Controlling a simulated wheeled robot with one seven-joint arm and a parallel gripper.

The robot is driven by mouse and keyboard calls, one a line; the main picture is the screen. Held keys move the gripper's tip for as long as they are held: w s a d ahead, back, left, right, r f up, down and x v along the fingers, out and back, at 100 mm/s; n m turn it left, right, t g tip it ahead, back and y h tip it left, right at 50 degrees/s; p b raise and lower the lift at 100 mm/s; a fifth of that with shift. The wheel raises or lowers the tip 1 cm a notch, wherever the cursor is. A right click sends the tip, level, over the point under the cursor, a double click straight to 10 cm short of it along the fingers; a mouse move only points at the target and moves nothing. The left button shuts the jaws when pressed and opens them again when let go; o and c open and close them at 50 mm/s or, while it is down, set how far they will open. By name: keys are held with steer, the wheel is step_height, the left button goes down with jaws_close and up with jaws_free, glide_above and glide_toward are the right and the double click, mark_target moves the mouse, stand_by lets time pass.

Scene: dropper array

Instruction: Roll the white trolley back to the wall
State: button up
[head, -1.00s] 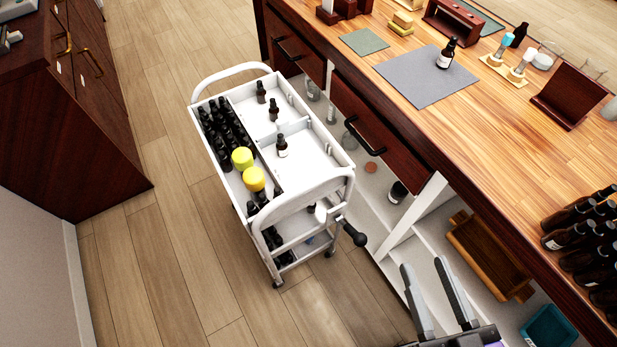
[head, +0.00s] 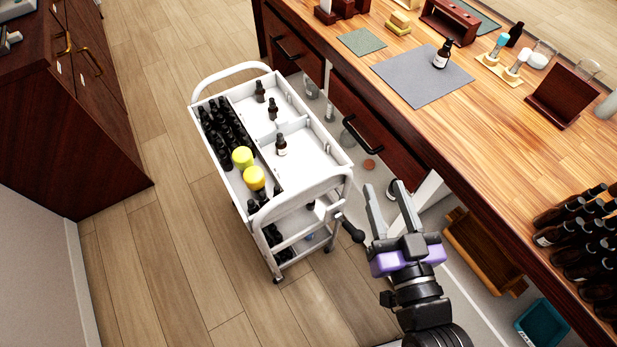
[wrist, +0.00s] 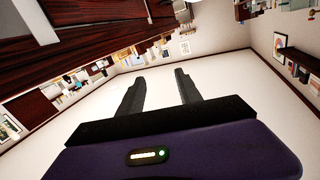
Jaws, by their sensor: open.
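The white trolley (head: 333,183) stands on the wood floor in the middle of the head view, beside the wooden bench. Its top tray holds dark bottles and two yellow-capped containers. A white push rail rises at its near end, and a black knob (head: 353,232) sticks out at its near right corner. My gripper (head: 387,205) is open and empty, just right of the knob and apart from it as far as I can tell. The wrist view shows the open fingers (wrist: 160,92) with nothing between them. The trolley does not show in the wrist view.
The wooden bench (head: 480,120) with drawers and open shelves runs along the right, close to the trolley. A dark cabinet (head: 75,130) and a pale wall (head: 35,260) are on the left. Bare floor (head: 150,270) lies between them and the trolley.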

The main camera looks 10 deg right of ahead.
steer(key=w+a+n+g+y+p, duration=0.1)
steer(key=w+a+n+g+y, duration=0.2)
steer(key=w, duration=0.7)
steer(key=w+a+n+g+y+p, duration=0.15)
steer(key=w+n, duration=0.35)
steer(key=w, duration=0.6)
steer(key=n+g+y+p, duration=0.1)
steer(key=n+g+y, duration=0.1)
steer(key=n+g, duration=1.25)
glide_toward(306, 184)
steer(key=s+n+t, duration=0.1)
steer(key=s+t, duration=0.1)
steer(key=shift+p+x, duration=0.7)
steer(key=shift+x, duration=3.6)
steer(key=shift+w, duration=0.2)
steer(key=shift+c, duration=0.2)
jaws_close()
